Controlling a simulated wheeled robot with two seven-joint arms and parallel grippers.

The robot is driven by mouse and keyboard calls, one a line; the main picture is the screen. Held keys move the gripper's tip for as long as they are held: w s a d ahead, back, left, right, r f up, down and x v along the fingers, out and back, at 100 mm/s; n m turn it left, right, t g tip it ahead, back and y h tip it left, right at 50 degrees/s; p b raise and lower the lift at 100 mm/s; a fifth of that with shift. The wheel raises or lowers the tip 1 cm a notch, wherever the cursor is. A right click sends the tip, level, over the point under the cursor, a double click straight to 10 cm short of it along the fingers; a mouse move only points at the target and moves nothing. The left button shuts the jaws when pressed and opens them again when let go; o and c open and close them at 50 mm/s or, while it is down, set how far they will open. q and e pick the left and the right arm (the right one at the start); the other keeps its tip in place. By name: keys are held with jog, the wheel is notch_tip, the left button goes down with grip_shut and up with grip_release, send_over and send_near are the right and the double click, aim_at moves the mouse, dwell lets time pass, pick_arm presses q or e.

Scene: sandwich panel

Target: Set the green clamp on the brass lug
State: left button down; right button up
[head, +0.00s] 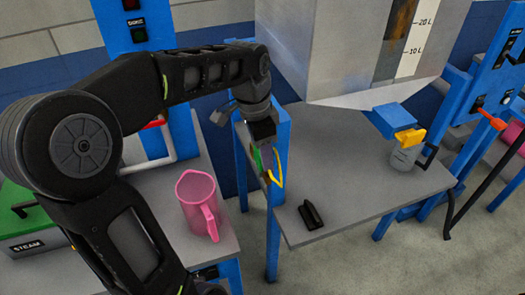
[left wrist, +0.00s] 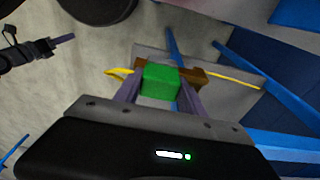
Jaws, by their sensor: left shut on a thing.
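My left gripper (head: 268,162) points down beside the blue post at the left edge of the grey table. It is shut on the green clamp (left wrist: 160,82), a small block between its two fingers in the left wrist view. The green clamp also shows as a sliver in the head view (head: 257,157). A brown piece, apparently the brass lug (left wrist: 192,76), lies just behind the clamp, with yellow cable (left wrist: 235,80) on both sides. I cannot tell whether clamp and lug touch. What looks like my right gripper (left wrist: 62,40) shows at the upper left; its opening is unclear.
A black clip (head: 311,215) lies near the grey table's (head: 345,180) front left. A pink jug (head: 197,205) stands on the left bench. A hopper (head: 335,50) hangs above the table; a jar (head: 403,157) sits at the right. The table's middle is clear.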

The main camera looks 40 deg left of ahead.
pick_arm(q)
jog(key=c, duration=0.6)
grip_release()
jog(key=r, duration=0.7)
jog(key=shift+s+a+r, duration=0.25)
jog(key=shift+s+r, duration=0.15)
